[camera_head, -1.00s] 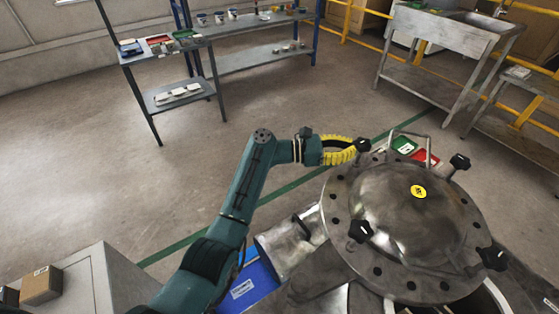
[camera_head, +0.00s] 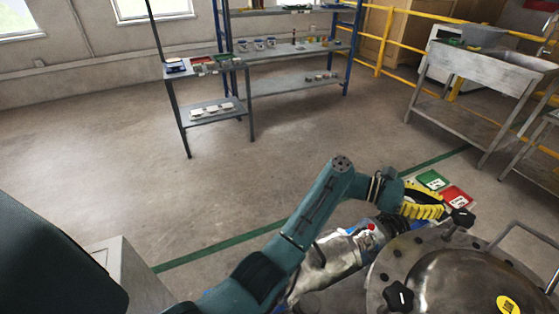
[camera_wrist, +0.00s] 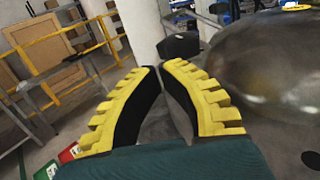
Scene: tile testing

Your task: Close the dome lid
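The steel dome lid (camera_head: 440,283) is at the lower right of the head view, partly cut off, with a yellow sticker, a holed flange and black clamp knobs. A bent metal handle (camera_head: 525,228) stands at its far side. Its dome (camera_wrist: 270,65) fills the right of the wrist view. My gripper (camera_head: 441,211) is beside a black knob (camera_head: 462,217) at the lid's far-left rim. In the wrist view, my gripper's yellow fingertips (camera_wrist: 158,67) meet or nearly meet, with nothing visible between them. The knob (camera_wrist: 178,46) is just beyond them; contact is unclear. The lid's seating is hidden.
Red (camera_head: 456,197) and green (camera_head: 432,179) items lie past the gripper. A shelf rack (camera_head: 290,82) stands at the back and a steel sink table (camera_head: 480,75) at the right back. A yellow railing (camera_head: 379,45) runs behind. The floor at left centre is clear.

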